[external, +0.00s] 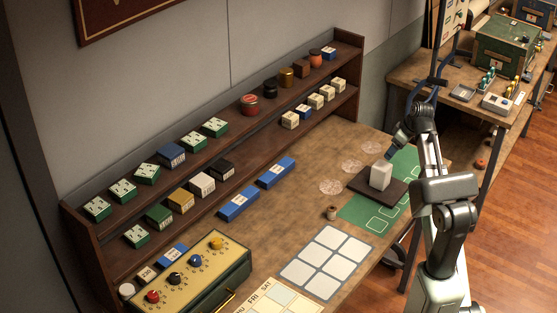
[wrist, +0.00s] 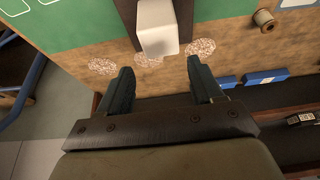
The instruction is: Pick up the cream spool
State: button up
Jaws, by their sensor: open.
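The cream spool (external: 332,213) stands on the brown tabletop, left of the green mat in the external view. It also shows at the upper right of the wrist view (wrist: 264,19), apart from my gripper. My gripper (wrist: 156,80) is open and empty, its two dark fingers spread over the tabletop. In the external view my gripper (external: 393,154) is small and partly hidden by my arm, above the table's far right part near the white block. The spool is well away from the fingers.
A white block (external: 380,175) stands on a dark board (external: 371,190), partly over the green mat (external: 358,216). A wooden shelf (external: 215,162) with several small boxes runs along the wall. A control panel (external: 193,272) sits at front left.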

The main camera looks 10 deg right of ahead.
jog(key=s+a+n, duration=0.1)
jog(key=a+n, duration=0.1)
jog(key=a, duration=1.2)
jog(key=n+g+h, duration=0.3)
jog(key=n, duration=0.6)
send_over(332, 213)
jog(key=w, duration=0.2)
notch_tip(332, 213, down, 3)
jog(key=f, duration=0.8)
jog(key=shift+s+d+f, duration=0.15)
jog(key=shift+d+f, duration=0.05)
jog(key=shift+s+a+f, duration=0.1)
jog(key=shift+s+f, duration=0.05)
jog(key=shift+f, duration=1.15)
jog(key=shift+s+a+f, duration=0.1)
jog(key=shift+f, duration=1.2)
jog(key=shift+c, duration=0.5)
jog(key=c, duration=1)
